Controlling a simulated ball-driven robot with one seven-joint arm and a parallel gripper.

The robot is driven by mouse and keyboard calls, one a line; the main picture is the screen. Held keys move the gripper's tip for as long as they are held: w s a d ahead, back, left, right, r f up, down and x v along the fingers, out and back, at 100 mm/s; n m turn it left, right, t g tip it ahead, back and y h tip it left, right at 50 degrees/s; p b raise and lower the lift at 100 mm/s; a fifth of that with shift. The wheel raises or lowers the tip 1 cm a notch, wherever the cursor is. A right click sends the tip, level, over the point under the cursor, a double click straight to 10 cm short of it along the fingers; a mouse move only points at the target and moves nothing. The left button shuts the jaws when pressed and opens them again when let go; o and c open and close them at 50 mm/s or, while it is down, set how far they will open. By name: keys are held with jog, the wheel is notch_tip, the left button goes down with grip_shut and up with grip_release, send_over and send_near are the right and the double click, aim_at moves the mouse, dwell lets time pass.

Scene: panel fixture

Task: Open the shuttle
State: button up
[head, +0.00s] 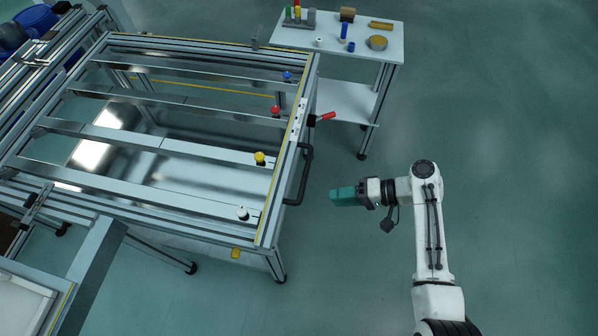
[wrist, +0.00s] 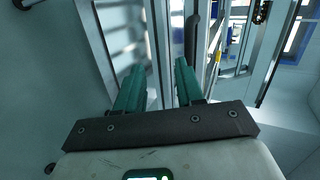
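The shuttle is not labelled; I take it to be the large aluminium frame (head: 200,46) with long metal slats, in the head view. A black bar handle (head: 303,175) is fixed on its right side. A red lever (head: 322,118) sticks out above the handle, at the same side. My gripper (head: 333,196) has teal fingers and points left toward the handle, with a gap between them. In the wrist view my gripper (wrist: 159,66) is open and empty. The handle (wrist: 192,38) shows there beyond the right finger, apart from it.
Blue, red, yellow and white knobs sit on the slats; the red knob (head: 275,110) is nearest the lever. A white side table (head: 350,58) with small parts stands behind. A grey bench (head: 85,262) is at lower left. The floor around my arm is clear.

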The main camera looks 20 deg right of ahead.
aim_at(306, 172)
jog(key=w+d+r+m+t+y, duration=0.1)
jog(key=w+d+r+m+t, duration=0.1)
jog(key=w+d+t, duration=0.15)
jog(key=shift+g, duration=0.45)
jog(key=x, duration=1.1)
jog(key=shift+w+a+r, duration=0.25)
jog(key=shift+w+a, duration=0.05)
jog(key=shift+w, duration=0.05)
grip_shut()
